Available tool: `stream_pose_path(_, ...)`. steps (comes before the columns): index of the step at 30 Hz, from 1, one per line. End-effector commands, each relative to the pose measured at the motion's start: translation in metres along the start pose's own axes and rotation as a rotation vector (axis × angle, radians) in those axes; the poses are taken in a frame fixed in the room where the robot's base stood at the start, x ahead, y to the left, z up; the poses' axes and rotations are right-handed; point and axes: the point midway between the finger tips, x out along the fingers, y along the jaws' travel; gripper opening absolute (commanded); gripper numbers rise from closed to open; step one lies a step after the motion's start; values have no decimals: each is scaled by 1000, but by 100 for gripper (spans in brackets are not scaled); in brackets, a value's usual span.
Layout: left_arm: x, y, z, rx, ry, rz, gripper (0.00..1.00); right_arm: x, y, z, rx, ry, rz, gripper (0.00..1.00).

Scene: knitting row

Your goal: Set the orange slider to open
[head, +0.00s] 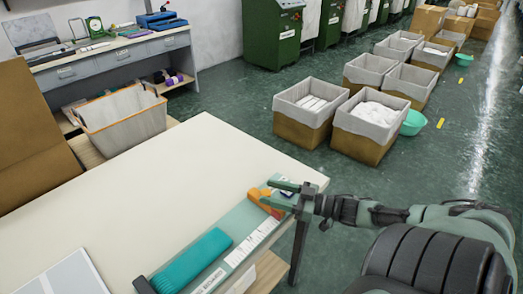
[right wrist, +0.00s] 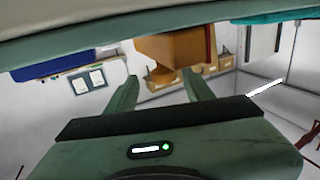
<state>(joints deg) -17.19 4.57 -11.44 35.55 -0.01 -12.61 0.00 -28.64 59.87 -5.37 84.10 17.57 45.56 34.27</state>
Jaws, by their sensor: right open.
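The orange slider (head: 262,201) sits at the far right end of a pale green bed (head: 232,222) along the table edge. My right gripper (head: 276,194) is at the slider, its fingers pointing left. It partly covers the slider, and I cannot tell whether they touch. My left gripper is not in view.
A teal ribbed piece (head: 192,260) lies along the near part of the bed. The cream table (head: 150,185) is mostly clear left of it. A pale panel (head: 65,275) lies at the lower left. Lined boxes (head: 370,125) stand on the floor beyond.

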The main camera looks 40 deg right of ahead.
Motion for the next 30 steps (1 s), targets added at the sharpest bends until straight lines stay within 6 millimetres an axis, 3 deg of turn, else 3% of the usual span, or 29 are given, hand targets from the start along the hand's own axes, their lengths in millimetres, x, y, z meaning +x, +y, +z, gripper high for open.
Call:
stream_pose_path(3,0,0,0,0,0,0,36,-17,0,1,0,-3,1,52)
stream_pose_path(9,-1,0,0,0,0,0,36,-31,1,0,-1,0,1,52)
stream_pose_path(30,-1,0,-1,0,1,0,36,-32,1,0,-1,1,1,52)
